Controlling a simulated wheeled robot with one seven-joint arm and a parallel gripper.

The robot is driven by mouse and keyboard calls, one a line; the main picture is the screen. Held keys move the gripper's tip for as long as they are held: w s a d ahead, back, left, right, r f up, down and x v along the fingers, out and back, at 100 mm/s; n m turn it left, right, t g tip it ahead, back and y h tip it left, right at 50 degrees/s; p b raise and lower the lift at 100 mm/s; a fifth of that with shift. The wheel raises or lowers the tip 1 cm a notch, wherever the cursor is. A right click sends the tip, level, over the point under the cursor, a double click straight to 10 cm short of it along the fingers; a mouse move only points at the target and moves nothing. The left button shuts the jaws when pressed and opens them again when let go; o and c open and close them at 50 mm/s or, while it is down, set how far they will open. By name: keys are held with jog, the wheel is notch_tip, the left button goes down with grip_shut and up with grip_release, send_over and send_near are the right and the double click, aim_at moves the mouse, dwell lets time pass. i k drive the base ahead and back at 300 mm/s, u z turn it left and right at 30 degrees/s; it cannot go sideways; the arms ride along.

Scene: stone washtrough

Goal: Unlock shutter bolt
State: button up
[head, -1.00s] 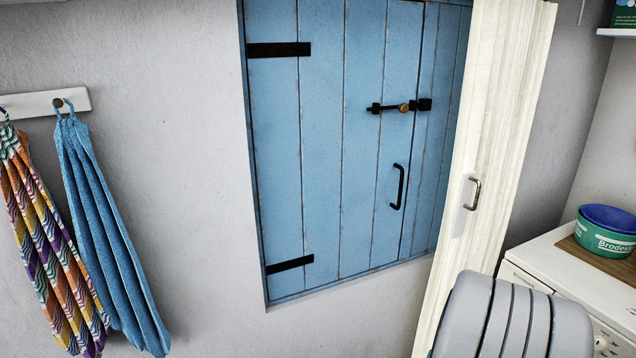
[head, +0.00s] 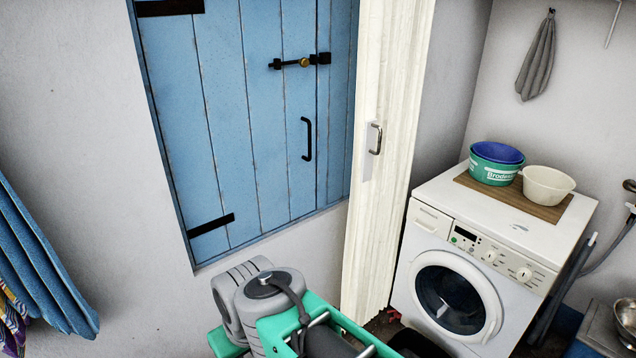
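The blue plank shutter (head: 222,120) is closed in the wall in the head view. A black pull handle (head: 307,139) is below the bolt. Grey and green links of my arm show at the bottom centre, well below the bolt. My gripper is out of view.
A cream folding door (head: 388,150) with a handle stands just right of the shutter. A washing machine (head: 436,222) carrying a green tub (head: 494,172) and white bowl (head: 547,188) on a board stands right. A blue towel (head: 38,262) hangs left.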

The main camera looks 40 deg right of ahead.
aim_at(304, 62)
jog(key=u, duration=0.05)
jog(key=k, duration=0.8)
jog(key=u, duration=0.85)
jog(key=i, duration=0.7)
jog(key=z, duration=2.35)
jog(key=i, duration=0.45)
jog(key=z, duration=0.1)
jog(key=k, duration=0.35)
jog(key=u, duration=0.35)
